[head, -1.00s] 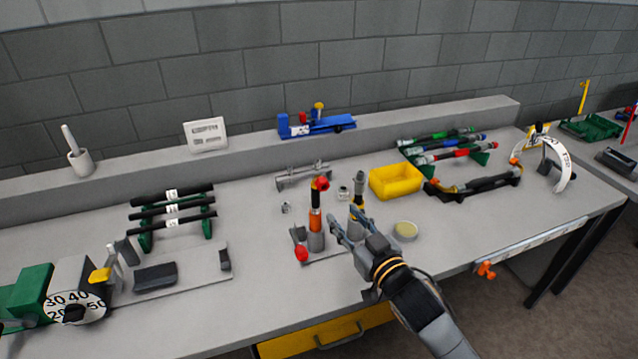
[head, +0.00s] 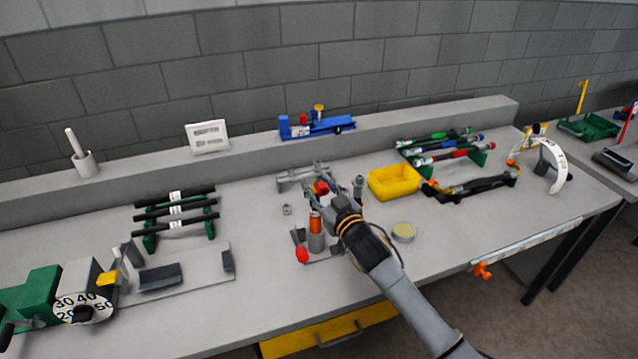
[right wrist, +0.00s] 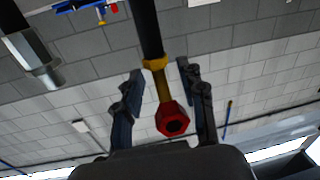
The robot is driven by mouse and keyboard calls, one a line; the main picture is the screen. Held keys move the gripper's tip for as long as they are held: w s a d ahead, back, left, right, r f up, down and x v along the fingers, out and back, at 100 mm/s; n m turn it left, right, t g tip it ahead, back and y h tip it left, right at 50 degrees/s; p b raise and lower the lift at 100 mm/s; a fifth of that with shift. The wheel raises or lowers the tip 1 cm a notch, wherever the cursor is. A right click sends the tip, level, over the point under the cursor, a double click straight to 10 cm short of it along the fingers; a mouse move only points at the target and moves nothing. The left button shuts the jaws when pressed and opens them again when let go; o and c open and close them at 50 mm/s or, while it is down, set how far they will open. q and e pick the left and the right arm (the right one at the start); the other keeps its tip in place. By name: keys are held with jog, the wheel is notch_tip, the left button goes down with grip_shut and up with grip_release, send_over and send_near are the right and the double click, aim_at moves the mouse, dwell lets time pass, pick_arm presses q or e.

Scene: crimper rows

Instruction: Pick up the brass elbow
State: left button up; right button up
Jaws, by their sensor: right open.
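The brass elbow (right wrist: 162,86) shows in the right wrist view as a yellow-brass bend on the end of a black hose, with a red hex nut (right wrist: 172,120) on it. In the head view it tops the upright hose with an orange sleeve (head: 315,223) in a grey holder; the red nut (head: 321,187) shows there, the brass is mostly hidden by my gripper. My right gripper (head: 315,183) is open, its two fingers on either side of the elbow with gaps visible in the wrist view. My left gripper is not in view.
A second upright hose with a silver hex fitting (right wrist: 38,62) stands close beside; its top shows in the head view (head: 358,186). A grey rack stands behind.

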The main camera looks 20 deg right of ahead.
jog(key=shift+w+a, duration=0.1)
jog(key=shift+w, duration=0.5)
grip_shut()
jog(key=shift+r, duration=0.1)
